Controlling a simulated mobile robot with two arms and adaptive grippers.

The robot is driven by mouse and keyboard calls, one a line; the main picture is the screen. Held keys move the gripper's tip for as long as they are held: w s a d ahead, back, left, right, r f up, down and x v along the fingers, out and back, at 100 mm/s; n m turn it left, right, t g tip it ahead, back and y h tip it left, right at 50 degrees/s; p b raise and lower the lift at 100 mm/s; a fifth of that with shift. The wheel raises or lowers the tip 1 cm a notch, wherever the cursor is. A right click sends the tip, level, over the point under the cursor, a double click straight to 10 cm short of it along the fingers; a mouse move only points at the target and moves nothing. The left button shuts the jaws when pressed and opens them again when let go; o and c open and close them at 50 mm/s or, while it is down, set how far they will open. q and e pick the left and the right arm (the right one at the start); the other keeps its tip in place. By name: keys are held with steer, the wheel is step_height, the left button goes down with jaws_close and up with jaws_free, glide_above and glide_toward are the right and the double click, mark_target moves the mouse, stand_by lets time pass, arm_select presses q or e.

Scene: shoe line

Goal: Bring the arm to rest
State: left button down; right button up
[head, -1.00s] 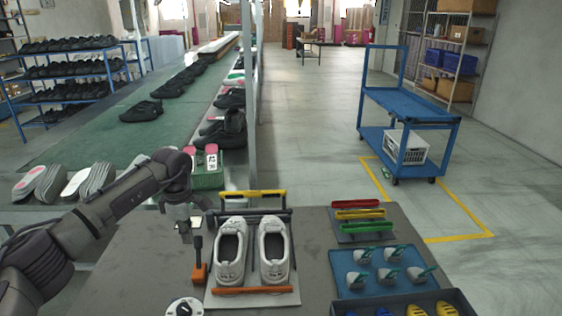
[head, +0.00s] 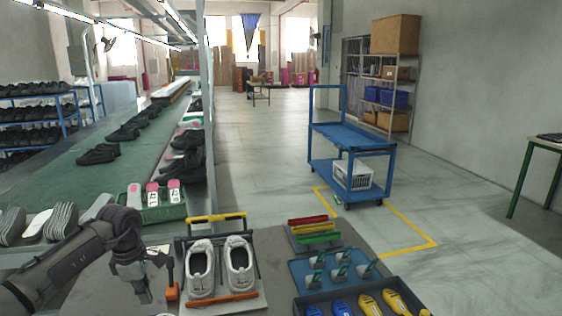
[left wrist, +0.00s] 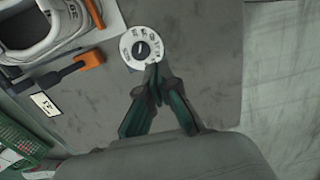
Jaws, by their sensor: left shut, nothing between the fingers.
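My left arm comes in from the left in the head view, over the left part of the grey work table (head: 92,293). Its left gripper (head: 146,296) points down, left of the shoe stand, with its fingers together and nothing between them. In the left wrist view the same gripper (left wrist: 153,76) shows its two green-and-grey fingers meeting at the tips, just below a white dial (left wrist: 141,47) with a black knob. A pair of white shoes (head: 219,267) stands on the stand, right of the gripper. My right gripper is in neither view.
An orange clamp with a dark handle (head: 172,292) stands between gripper and shoes. A green conveyor (head: 60,172) runs behind; a blue cart (head: 350,138) stands beyond.

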arm_select(q)
steer(key=d+f+n+t+h, duration=0.2)
steer(key=d+h, duration=0.7)
steer(key=d, duration=1.4)
steer(key=s+d+r+n+t+h, duration=0.4)
steer(key=d+r+n+t+h, duration=0.3)
steer(key=d, duration=0.3)
steer(key=a+r+n+t+y, duration=0.2)
steer(key=a+n+t+y, duration=0.65)
steer(key=n, duration=1.05)
steer(key=s+a+f+n+g+y, duration=0.4)
steer(key=s+a+f+n+y, duration=0.35)
steer(key=a+f+n, duration=0.5)
steer(key=s+f+n+g, duration=0.4)
steer(key=s+n+g, duration=0.1)
steer(key=s, duration=0.7)
steer(key=s+f+n+g, duration=0.4)
steer(key=s+f+g, duration=0.15)
steer(key=s, duration=0.55)
step_height(320, 180, down, 26)
steer(key=s+r+g, duration=0.1)
steer(key=s+a+f+g, duration=0.1)
steer(key=s+a+f, duration=0.2)
steer(key=s+f, duration=1.3)
steer(key=shift+s+f+y, duration=0.3)
steer(key=shift+s, duration=0.15)
